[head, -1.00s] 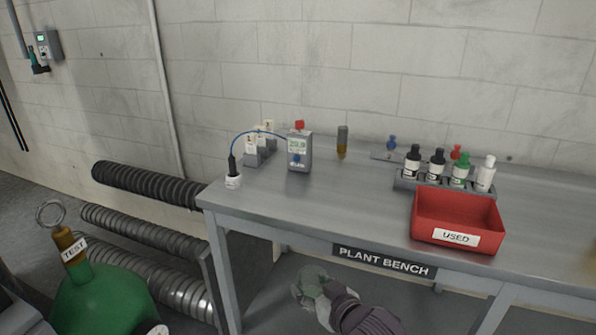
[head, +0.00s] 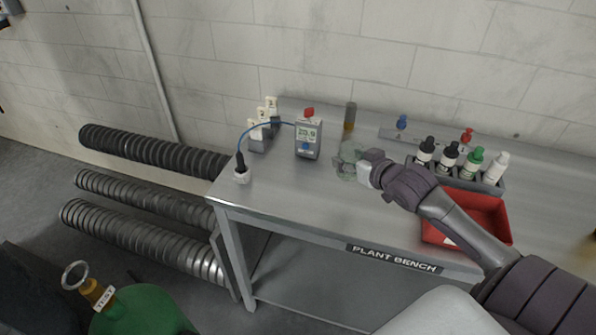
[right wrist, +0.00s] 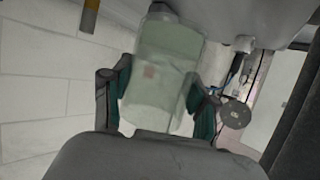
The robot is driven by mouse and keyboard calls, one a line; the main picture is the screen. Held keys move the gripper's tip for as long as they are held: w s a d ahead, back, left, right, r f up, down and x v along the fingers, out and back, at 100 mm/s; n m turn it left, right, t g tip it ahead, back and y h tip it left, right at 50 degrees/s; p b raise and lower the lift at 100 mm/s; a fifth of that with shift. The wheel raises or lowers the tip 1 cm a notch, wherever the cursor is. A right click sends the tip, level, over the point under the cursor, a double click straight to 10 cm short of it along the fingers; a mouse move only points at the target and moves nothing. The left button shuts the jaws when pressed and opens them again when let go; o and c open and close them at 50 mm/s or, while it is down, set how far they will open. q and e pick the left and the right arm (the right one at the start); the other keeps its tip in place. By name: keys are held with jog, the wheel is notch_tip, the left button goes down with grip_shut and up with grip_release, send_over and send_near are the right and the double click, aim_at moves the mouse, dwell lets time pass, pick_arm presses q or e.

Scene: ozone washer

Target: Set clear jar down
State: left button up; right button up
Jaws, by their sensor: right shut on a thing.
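The clear jar (head: 347,158) is a pale, see-through greenish jar over the middle of the plant bench (head: 290,190). My right gripper (head: 358,165) is shut on it from the right. In the right wrist view the jar (right wrist: 162,75) sits between the two fingers of my right gripper (right wrist: 158,100), with a small reddish mark on its side. In the head view I cannot tell whether its base touches the bench top. My left gripper is not in view.
A grey meter (head: 308,138) stands left of the jar and a brown-bottomed vial (head: 350,117) behind it. A bottle rack (head: 480,180) and red bin (head: 485,208) are to the right. A white probe holder (head: 242,176) is near the left edge. Bench between is clear.

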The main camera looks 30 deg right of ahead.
jog(key=w+a+f, duration=0.2)
jog(key=w, duration=0.1)
jog(key=w+a+f+p, duration=0.1)
jog(key=w+a+f, duration=0.1)
jog(key=w+a+f+p, duration=0.1)
jog(key=w+a+f, duration=0.1)
jog(key=w, duration=0.1)
jog(key=shift+w, duration=0.3)
jog(key=shift+s+a+f, duration=0.1)
jog(key=shift+f, duration=0.15)
notch_tip(320, 180, down, 3)
jog(key=shift+s+f+p, duration=0.1)
jog(key=shift+p, duration=0.4)
jog(key=shift+f, duration=0.15)
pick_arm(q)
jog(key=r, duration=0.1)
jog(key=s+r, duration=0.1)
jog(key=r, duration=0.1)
pick_arm(e)
jog(key=o, duration=1.3)
jog(key=shift+f, duration=0.15)
